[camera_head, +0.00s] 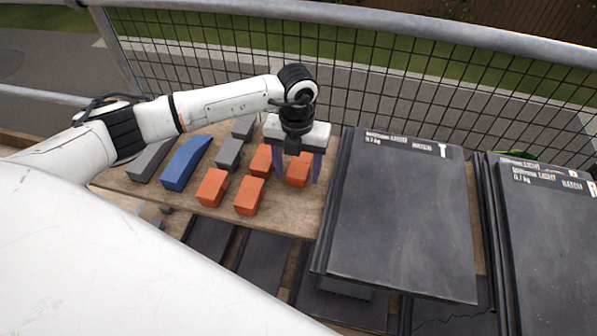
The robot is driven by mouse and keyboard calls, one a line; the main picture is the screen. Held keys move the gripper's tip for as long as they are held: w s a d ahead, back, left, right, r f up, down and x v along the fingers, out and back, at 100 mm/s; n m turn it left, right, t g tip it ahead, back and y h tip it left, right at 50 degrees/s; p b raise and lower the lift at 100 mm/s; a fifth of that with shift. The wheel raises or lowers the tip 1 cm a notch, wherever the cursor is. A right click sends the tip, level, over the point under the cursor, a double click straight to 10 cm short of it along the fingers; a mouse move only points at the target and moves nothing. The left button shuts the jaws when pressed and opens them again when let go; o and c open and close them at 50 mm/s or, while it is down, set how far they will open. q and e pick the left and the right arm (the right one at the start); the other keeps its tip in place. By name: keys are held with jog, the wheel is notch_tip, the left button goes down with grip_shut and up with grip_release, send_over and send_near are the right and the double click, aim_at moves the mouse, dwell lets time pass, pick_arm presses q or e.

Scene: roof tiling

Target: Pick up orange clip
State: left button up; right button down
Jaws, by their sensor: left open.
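Several orange clips lie on the wooden board. One orange clip (299,170) is at the right, below my left gripper (295,175), with the gripper's fingers on either side of it. The gripper points down and is open. I cannot tell whether the fingers touch the clip. Two more orange clips, one at the front left (213,187) and one at the front middle (249,196), lie nearer to me. My right gripper is not in view.
A blue piece (186,163) and grey blocks (229,154) share the wooden board (285,218). A stack of dark roof tiles (400,225) stands close on the right, with another stack (555,235) beyond. A wire mesh fence (400,90) with a metal rail runs behind.

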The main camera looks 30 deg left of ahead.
aim_at(297, 172)
pick_arm(q)
jog(key=c, duration=1.4)
notch_tip(297, 172, up, 10)
jog(key=shift+b, duration=0.4)
